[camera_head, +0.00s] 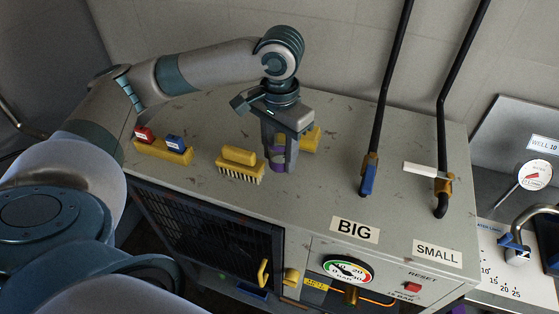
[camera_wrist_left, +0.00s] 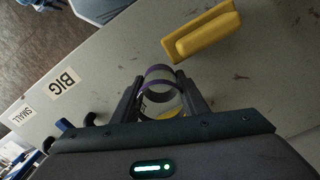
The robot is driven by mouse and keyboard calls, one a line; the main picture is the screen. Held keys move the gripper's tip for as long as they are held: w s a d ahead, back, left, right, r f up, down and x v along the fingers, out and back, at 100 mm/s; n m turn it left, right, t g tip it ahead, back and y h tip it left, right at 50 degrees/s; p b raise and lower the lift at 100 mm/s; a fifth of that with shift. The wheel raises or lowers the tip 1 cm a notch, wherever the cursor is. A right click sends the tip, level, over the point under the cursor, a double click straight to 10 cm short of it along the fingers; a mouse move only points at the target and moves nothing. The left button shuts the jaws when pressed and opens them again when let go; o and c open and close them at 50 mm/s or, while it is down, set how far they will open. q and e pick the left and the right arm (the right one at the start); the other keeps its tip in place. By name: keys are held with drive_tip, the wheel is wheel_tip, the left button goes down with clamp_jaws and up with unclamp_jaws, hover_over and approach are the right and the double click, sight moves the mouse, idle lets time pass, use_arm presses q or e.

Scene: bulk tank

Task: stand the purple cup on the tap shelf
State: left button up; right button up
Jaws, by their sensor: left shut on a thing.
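The purple cup (camera_head: 278,158) is between the fingers of my left gripper (camera_head: 282,163), over the top of the grey cabinet. In the left wrist view the cup (camera_wrist_left: 159,75) shows its purple rim and pale inside, with the fingers on both sides. My left gripper (camera_wrist_left: 160,100) is shut on it. I cannot tell whether the cup's base touches the cabinet top. I cannot make out for certain which surface is the tap shelf. My right gripper is not in view.
A yellow brush (camera_head: 240,164) and a yellow block with red and blue buttons (camera_head: 163,149) lie left of the cup. Black pipes with a blue-handled valve (camera_head: 368,178) rise at the right. A steel tap (camera_head: 520,226) stands farther right. The cabinet top (camera_head: 325,185) between gripper and pipes is clear.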

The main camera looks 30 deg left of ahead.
sight(280, 164)
use_arm(q)
drive_tip(key=shift+f+p, duration=0.35)
drive_tip(key=shift+f, duration=1.2)
drive_tip(key=o, duration=1)
drive_tip(key=shift+f, duration=0.1)
drive_tip(key=shift+o, duration=0.2)
